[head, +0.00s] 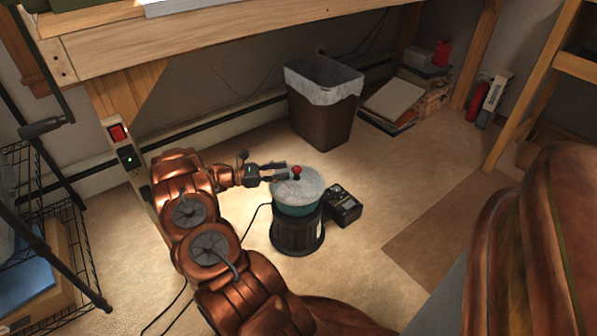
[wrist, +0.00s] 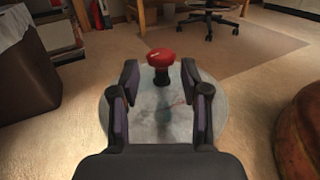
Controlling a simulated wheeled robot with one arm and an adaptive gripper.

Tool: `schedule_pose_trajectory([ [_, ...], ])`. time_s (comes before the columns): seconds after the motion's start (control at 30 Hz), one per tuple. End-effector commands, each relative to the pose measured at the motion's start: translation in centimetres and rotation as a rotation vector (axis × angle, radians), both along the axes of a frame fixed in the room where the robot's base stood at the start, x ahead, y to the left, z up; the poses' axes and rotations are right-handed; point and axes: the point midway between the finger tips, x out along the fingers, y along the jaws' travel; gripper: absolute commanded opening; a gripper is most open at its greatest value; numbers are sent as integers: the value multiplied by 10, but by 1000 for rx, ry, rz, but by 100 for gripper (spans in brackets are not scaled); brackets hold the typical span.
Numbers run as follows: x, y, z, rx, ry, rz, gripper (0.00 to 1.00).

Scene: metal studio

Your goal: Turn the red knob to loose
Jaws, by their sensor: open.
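The red knob (head: 296,170) stands on a dark stem on top of a round, speckled light lid (head: 308,186) of a teal and black canister (head: 297,231). In the wrist view the knob (wrist: 161,58) is upright, just beyond the fingertips and roughly centred between them. My gripper (head: 280,172) comes in from the left, low over the lid. In the wrist view my gripper (wrist: 160,80) is open, with one finger on each side and nothing between the pads. I cannot tell whether a fingertip touches the stem.
A black box (head: 343,206) sits on the floor against the canister's right side. A lined bin (head: 323,110) stands behind. A wooden bench (head: 180,40) overhangs at the back left, and a wire rack (head: 45,240) is at left. The carpet in front is clear.

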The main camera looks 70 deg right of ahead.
Motion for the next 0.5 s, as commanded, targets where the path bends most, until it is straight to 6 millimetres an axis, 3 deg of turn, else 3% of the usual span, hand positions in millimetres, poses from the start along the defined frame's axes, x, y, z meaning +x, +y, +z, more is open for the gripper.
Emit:
schedule_pose_trajectory([
  [0.5,-56,-36,-2,1,1,-5,46],
])
